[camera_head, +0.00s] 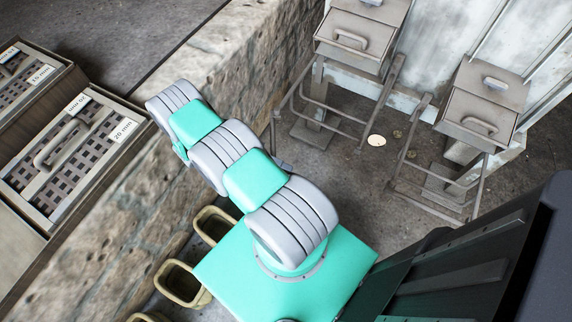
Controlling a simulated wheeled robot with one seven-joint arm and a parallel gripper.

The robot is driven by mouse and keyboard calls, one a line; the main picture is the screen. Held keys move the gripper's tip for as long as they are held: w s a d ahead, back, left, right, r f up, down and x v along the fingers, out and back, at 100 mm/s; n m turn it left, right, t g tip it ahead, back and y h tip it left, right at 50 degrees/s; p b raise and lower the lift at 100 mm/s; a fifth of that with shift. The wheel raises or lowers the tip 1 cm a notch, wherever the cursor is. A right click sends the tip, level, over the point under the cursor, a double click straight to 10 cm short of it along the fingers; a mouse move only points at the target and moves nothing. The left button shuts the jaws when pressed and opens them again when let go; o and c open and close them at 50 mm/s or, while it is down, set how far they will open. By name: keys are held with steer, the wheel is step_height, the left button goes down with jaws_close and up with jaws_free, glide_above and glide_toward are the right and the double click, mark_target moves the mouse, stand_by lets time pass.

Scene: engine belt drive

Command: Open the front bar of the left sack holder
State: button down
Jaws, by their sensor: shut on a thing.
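The left sack holder (357,37) stands at the top middle, a grey metal box with a handle and tubular bars below it. Its front bar (335,108) juts out low towards the left. A small dark part of my gripper (284,163) shows at the lower left end of this bar, beside my arm. My gripper is shut on the bar there. Its fingertips are mostly hidden behind the arm, so the exact grip does not show. How far the bar stands open is hard to tell.
A similar right sack holder (482,105) stands to the right, with its own tubular bar (430,200). A stone wall (235,70) runs along the left, with slotted cases (70,150) on it. Yellowish bins (182,285) stand below. Bare floor (345,200) lies before the holders.

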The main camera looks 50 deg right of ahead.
steer(key=c, duration=1.4)
jaws_free()
steer(key=shift+s, duration=0.1)
steer(key=shift+o, duration=0.2)
